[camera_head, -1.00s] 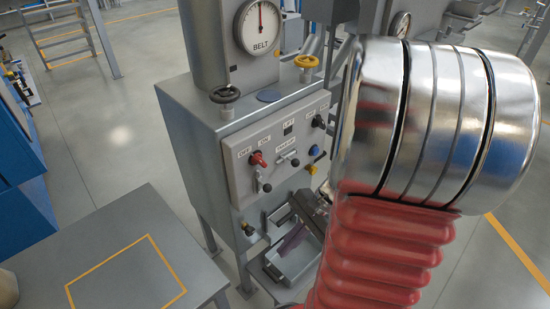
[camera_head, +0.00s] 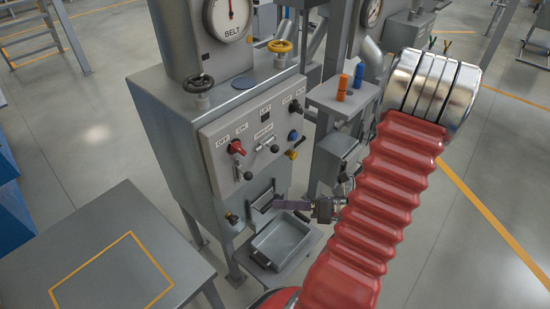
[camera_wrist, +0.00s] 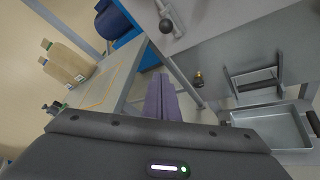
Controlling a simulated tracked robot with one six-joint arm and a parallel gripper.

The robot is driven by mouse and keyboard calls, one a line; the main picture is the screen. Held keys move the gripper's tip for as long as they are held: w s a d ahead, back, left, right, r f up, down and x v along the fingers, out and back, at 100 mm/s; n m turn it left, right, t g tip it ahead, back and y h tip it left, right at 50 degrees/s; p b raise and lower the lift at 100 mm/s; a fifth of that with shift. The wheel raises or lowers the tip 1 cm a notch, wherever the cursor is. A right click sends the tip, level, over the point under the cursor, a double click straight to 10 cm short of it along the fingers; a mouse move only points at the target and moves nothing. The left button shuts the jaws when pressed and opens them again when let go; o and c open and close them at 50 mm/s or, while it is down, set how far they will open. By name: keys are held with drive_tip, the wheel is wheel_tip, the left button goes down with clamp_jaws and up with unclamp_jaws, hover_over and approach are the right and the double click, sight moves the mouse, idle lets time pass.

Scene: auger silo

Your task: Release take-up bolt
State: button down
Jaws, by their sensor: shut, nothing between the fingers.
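A small brass bolt-like fitting (camera_head: 232,218), which may be the take-up bolt, sits low at the left of the grey cabinet's front. It also shows in the wrist view (camera_wrist: 198,77), to the right of my fingertips. No label on it is readable. My gripper (camera_head: 277,204) has purple fingers and is in front of the cabinet's lower opening, above the tray. In the wrist view my gripper (camera_wrist: 160,78) points up the picture, its fingers together and empty. It is apart from the brass fitting.
The control panel (camera_head: 252,140) carries a red lever switch (camera_head: 236,147), a black-knobbed lever (camera_head: 247,175) and other knobs. A metal tray (camera_head: 281,240) juts out below. A table (camera_head: 110,255) stands at left. Handwheels (camera_head: 199,83) and a BELT dial (camera_head: 229,17) are above.

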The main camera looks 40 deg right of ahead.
sight(272, 147)
drive_tip(key=w+d+r+m+t+h, duration=0.3)
drive_tip(key=d+m, duration=0.3)
drive_tip(key=m, duration=0.4)
drive_tip(key=shift+w+d+r+t, duration=0.15)
drive_tip(key=shift+d+r+t, duration=0.25)
drive_tip(key=shift+r+t, duration=0.15)
drive_tip(key=shift+w, duration=0.1)
drive_tip(key=shift+r+x, duration=0.35)
drive_tip(key=shift+x, duration=4.6)
drive_tip(key=shift+s+d, duration=0.1)
drive_tip(key=shift+d, duration=0.95)
drive_tip(key=shift+s+d, duration=0.15)
drive_tip(key=shift+d, duration=0.85)
